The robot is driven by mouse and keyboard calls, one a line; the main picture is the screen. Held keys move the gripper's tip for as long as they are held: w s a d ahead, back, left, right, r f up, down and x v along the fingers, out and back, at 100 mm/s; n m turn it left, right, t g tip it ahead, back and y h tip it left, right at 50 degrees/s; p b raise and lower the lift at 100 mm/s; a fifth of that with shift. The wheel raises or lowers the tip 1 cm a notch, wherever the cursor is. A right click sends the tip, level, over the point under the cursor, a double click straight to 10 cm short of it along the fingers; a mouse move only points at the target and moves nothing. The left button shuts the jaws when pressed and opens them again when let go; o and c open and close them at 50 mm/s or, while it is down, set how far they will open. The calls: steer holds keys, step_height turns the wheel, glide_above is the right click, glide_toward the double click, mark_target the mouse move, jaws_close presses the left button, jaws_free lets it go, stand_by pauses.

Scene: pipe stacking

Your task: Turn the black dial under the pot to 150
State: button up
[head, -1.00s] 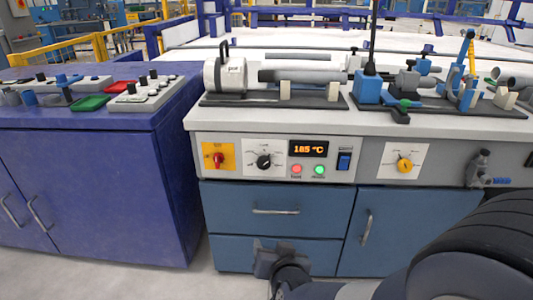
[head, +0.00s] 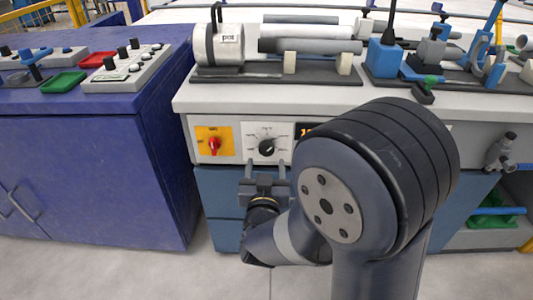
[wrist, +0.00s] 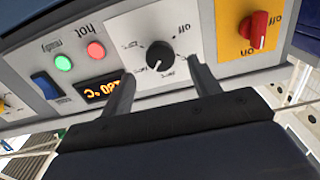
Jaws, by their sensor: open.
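The black dial (head: 267,147) is on a white panel on the bench front, below the white pot (head: 218,45) on the bench top. In the wrist view, the upside-down dial (wrist: 159,56) has a white pointer mark and printed markings around it. My gripper (head: 266,167) is open and empty just below and in front of the dial. In the wrist view its two fingers (wrist: 163,88) point toward the dial, one toward each side; contact is not visible. The orange display (wrist: 103,91) is partly covered by a finger and seems to read about 180 °C.
A red switch on a yellow plate (head: 214,146) is left of the dial. A blue rocker switch (wrist: 45,86), green light (wrist: 64,62) and red light (wrist: 96,50) are near the display. Pipes (head: 310,45) lie on the bench. A blue cabinet (head: 90,170) stands left.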

mark_target(266, 152)
steer(key=w+b, duration=0.1)
steer(key=w, duration=0.4)
steer(key=shift+w+d, duration=0.1)
steer(key=shift+w, duration=0.3)
steer(key=shift+c, duration=0.5)
steer(key=c, duration=0.9)
